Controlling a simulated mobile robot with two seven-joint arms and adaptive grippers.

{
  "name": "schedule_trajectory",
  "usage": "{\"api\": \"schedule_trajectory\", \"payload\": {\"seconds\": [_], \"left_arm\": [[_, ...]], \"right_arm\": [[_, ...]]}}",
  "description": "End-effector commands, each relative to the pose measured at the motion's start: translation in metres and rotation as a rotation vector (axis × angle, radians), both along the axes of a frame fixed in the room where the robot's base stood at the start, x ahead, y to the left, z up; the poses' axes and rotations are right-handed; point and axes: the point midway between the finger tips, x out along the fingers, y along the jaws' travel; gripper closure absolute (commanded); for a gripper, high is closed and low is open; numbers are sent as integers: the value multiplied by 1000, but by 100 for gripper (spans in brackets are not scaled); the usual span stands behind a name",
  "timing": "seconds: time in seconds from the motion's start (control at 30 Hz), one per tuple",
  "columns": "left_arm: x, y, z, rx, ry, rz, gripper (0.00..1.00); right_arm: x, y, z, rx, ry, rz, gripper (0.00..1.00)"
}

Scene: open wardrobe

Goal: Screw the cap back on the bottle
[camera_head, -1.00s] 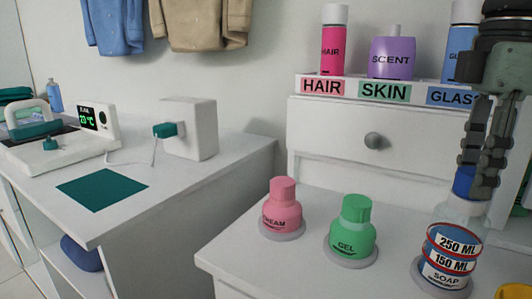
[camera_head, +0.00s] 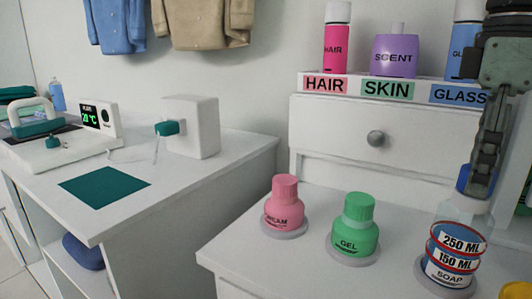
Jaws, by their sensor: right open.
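The soap bottle (camera_head: 452,255) stands upright at the right of the counter, with a clear upper part and "250 ML" and "150 ML" bands. Its blue cap (camera_head: 463,180) is at the top of the bottle, partly hidden by my right gripper (camera_head: 478,188). How far the cap is screwed on cannot be told. My right gripper points down at the cap, open, its fingers seen nearly edge-on and overlapping. Whether they touch the cap cannot be told. My left gripper is not in view.
A pink cream bottle (camera_head: 285,207) and a green gel bottle (camera_head: 354,232) stand on grey round bases left of the soap. A yellow object (camera_head: 512,291) shows at the lower right edge. A drawer unit (camera_head: 340,125) stands behind.

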Motion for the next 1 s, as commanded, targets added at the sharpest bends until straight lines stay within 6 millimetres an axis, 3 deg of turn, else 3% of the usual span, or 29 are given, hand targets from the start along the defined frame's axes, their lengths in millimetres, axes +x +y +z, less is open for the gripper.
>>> {"api": "schedule_trajectory", "payload": {"seconds": [0.23,0.33,1.0], "left_arm": [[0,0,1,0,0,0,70],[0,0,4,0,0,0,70],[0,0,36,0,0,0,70]], "right_arm": [[0,0,0,0,0,9,45],[0,0,2,1,1,103,45],[0,0,2,2,0,1375,45]]}}
